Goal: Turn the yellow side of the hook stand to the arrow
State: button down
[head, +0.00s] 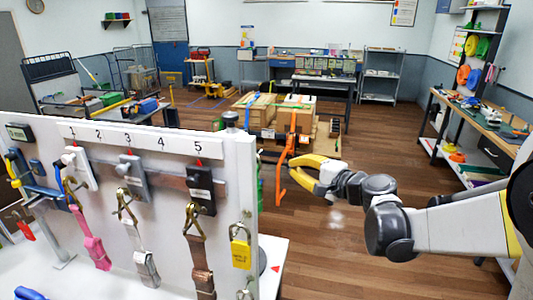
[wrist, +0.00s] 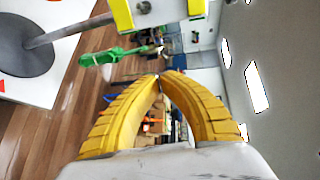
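In the wrist view the hook stand shows a round dark grey base (wrist: 24,45) on a white tabletop. A red arrow mark (wrist: 2,86) lies partly in view on the tabletop, and a red mark (head: 276,268) shows in the head view.
The white panel (head: 246,165), with numbered hooks and hanging straps, fills the left front. Cardboard boxes (head: 259,112) stand behind my gripper. A workbench (head: 485,115) is at right. Wooden floor (head: 330,240) is open below my arm.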

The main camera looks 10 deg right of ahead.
jog(key=b+x, duration=0.2)
jog(key=x, duration=1.2)
jog(key=shift+b, duration=0.3)
jog(key=shift+w, duration=0.1)
jog(key=w+a+n+g+y, duration=0.2)
jog(key=shift+w+n+y, duration=0.3)
jog(key=shift+w+y, duration=0.05)
jog(key=shift+y, duration=0.05)
jog(key=shift+s+d, duration=0.1)
